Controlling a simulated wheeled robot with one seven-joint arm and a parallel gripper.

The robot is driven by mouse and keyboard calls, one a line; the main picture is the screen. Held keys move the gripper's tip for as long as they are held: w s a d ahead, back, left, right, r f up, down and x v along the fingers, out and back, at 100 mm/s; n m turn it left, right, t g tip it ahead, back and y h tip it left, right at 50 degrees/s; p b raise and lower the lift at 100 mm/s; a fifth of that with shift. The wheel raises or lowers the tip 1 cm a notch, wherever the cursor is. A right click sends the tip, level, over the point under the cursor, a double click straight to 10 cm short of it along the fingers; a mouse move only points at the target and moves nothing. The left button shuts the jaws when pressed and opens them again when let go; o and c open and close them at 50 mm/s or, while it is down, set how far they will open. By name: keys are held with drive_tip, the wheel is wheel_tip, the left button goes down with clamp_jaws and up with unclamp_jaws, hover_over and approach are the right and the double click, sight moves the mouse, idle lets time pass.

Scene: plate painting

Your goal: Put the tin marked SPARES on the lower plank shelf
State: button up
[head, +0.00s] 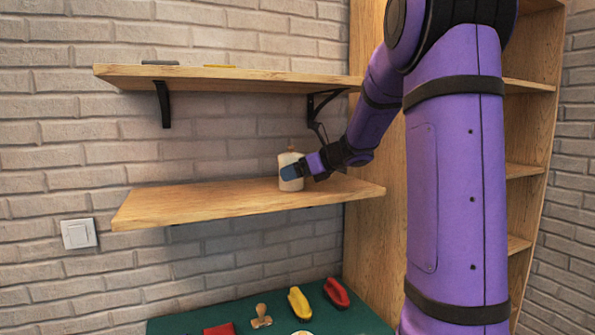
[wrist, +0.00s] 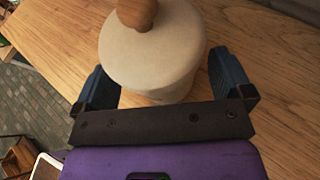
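A cream round tin (head: 289,160) with a small knob stands upright on the lower plank shelf (head: 190,205), toward its right end. In the wrist view the tin (wrist: 150,60) shows its pale lid and wooden knob from above. No marking on it can be read. My gripper (head: 291,173) reaches in from the right at the tin's height. In the wrist view its two dark blue fingers stand wide apart on either side of the tin, with a gap visible at the right finger. The tin's base appears to rest on the wood.
An upper plank shelf (head: 230,78) on black brackets hangs above, with a flat grey thing (head: 160,62) on it. A tall wooden bookcase stands right. Below, a green surface (head: 270,318) holds a stamp (head: 262,316) and yellow (head: 299,303) and red (head: 336,292) staplers. The lower shelf's left part is clear.

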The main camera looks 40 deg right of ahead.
drive_tip(key=shift+r, duration=0.1)
drive_tip(key=shift+s+d+r, duration=0.15)
drive_tip(key=shift+s, duration=0.05)
drive_tip(key=v, duration=1.1)
drive_tip(key=s+a+f+n+g, duration=0.25)
drive_tip(key=s+a+n, duration=0.25)
drive_tip(key=a+n, duration=0.4)
drive_tip(key=s+a+f+n+g, duration=0.2)
drive_tip(key=s+a+n+g, duration=0.3)
drive_tip(key=a, duration=0.7)
drive_tip(key=s+a+f+n+h, duration=0.2)
drive_tip(key=s+n, duration=0.3)
drive_tip(key=n, duration=0.3)
drive_tip(key=s+a+f+n+h, duration=0.3)
drive_tip(key=s+n, duration=0.3)
drive_tip(key=n, duration=0.3)
drive_tip(key=shift+s+a+n, duration=0.25)
drive_tip(key=shift+s+n, duration=0.05)
